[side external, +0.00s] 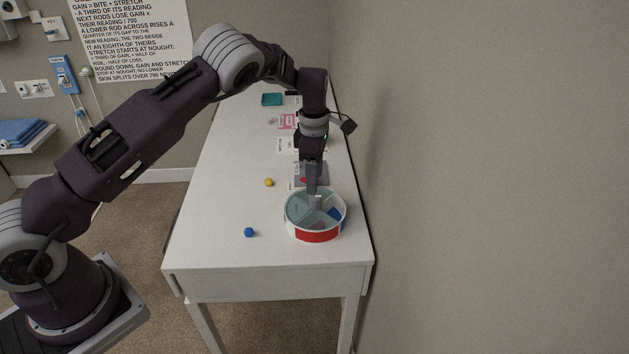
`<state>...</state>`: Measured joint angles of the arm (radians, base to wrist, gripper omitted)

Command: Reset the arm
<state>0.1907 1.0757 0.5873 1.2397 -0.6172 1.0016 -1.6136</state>
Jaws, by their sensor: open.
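My gripper (313,193) points straight down over the round divided container (317,236) near the front right of the white table. Its fingertips are at or just above the container's compartments; I cannot tell whether they touch anything. The fingers look narrow from this side, but the gripper is open. The container has a white rim, a red front patch and grey-green and blue compartments. My arm reaches from the lower left, arches over the table and comes down at the wrist.
A blue piece (249,232) and a yellow piece (269,182) lie on the white table (215,215). Cards, a pink item (287,121) and a teal tray (271,99) are farther back. A wall (480,180) runs close along the table's right side. The table's left part is mostly clear.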

